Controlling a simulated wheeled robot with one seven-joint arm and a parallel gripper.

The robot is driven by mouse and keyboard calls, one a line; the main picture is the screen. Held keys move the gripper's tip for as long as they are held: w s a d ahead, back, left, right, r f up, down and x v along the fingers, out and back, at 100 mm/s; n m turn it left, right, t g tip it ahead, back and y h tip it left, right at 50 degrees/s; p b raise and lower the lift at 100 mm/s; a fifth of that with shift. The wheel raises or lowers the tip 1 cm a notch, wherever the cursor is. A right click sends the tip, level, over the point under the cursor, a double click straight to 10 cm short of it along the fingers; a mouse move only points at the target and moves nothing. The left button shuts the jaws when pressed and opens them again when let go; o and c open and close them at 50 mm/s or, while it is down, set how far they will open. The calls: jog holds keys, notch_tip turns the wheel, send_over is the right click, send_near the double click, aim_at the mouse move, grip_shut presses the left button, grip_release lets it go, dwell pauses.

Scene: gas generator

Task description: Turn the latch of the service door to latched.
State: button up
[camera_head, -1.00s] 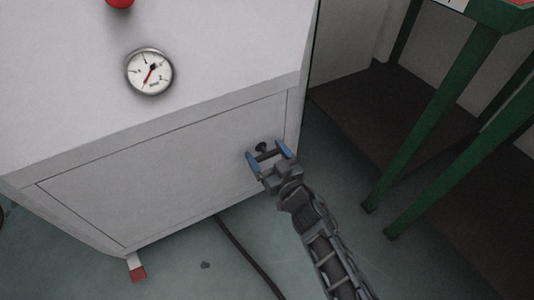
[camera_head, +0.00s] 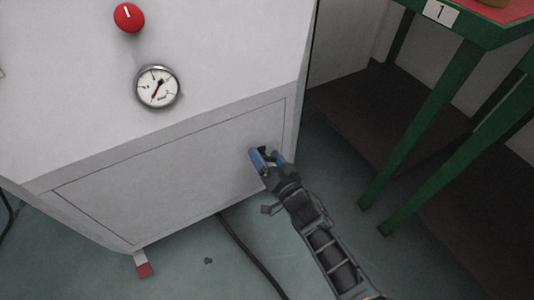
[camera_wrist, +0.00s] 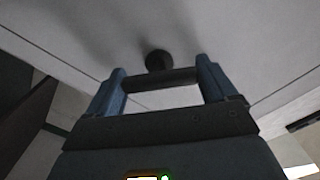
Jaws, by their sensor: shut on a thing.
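The service door (camera_head: 180,175) is a pale grey panel low on the generator's housing, flush within its thin seam. Its latch (camera_head: 263,150) is a small dark piece near the door's right edge, mostly hidden by my fingers in the head view. In the wrist view the latch (camera_wrist: 158,61) shows a round dark end against the panel, and a dark bar (camera_wrist: 160,80) spans between my two blue fingers. My gripper (camera_head: 267,158) is shut on the latch, with one finger on each side. I cannot tell the latch's exact angle.
A red knob (camera_head: 129,17) and a round gauge (camera_head: 157,88) sit on the housing above the door. A green-legged table (camera_head: 430,120) stands at right. A dark cable (camera_head: 245,250) lies on the floor below. Open floor lies between housing and table.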

jog(key=m+p, duration=0.1)
jog(key=m, duration=0.4)
jog(key=shift+w+d+m, duration=0.1)
jog(key=shift+d+m, duration=0.05)
jog(key=shift+m, duration=0.15)
jog(key=shift+f+m, duration=0.15)
jog(key=shift+m, duration=2.15)
jog(key=o, duration=1.3)
jog(key=p+v, duration=0.4)
jog(key=v, duration=0.2)
jog(key=shift+d, duration=0.15)
jog(key=shift+p+v, duration=0.35)
jog(key=shift+v, duration=0.5)
